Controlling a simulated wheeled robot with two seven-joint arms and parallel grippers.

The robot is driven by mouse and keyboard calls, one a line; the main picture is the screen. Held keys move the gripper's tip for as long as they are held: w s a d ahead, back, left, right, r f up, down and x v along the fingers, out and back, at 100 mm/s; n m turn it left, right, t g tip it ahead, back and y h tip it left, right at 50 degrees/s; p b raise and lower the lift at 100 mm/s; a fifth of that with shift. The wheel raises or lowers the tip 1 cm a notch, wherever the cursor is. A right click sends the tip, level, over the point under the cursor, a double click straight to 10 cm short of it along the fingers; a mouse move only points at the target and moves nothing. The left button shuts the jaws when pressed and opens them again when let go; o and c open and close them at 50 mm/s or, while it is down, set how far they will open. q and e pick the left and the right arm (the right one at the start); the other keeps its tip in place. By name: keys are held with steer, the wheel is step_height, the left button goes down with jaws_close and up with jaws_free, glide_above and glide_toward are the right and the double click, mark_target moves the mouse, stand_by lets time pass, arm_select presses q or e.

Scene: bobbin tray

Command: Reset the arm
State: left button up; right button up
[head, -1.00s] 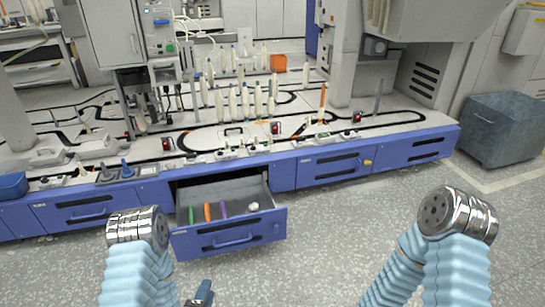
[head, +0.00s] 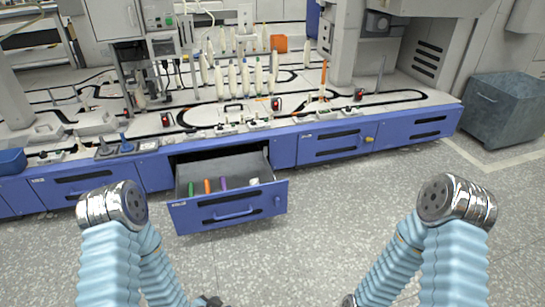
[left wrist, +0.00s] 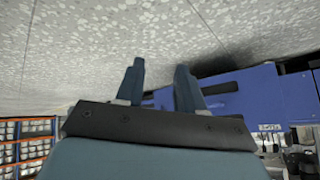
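My left arm comes in at the lower left of the head view, and only a dark bit of its gripper (head: 208,301) shows at the bottom edge. In the left wrist view my left gripper (left wrist: 160,88) has its two dark fingers apart with nothing between them, over the grey floor. My right arm is at the lower right of the head view, bent downward. Only a dark bit at its lower end (head: 348,300) shows at the bottom edge, so its fingers are hidden. Both arms are in front of the workbench, apart from it.
A blue drawer (head: 230,208) stands pulled out of the bench, holding a green, an orange and a purple bobbin and a small white thing (head: 253,181). Several white bobbins stand on the bench (head: 410,99). A grey bin (head: 505,110) is at right. The floor (head: 300,245) between my arms is clear.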

arm_select(q)
steer(key=s+d+f+n+g+h+b, duration=0.1)
steer(key=s+d+f+n+g+b, duration=0.25)
steer(key=s+f+n+g, duration=0.3)
step_height(320, 180, up, 18)
steer(key=s+n+p, duration=0.2)
steer(key=p, duration=1.5)
steer(key=shift+d+h, duration=0.2)
steer(key=shift+h, duration=0.2)
steer(key=shift+n, duration=0.25)
stand_by(4.2)
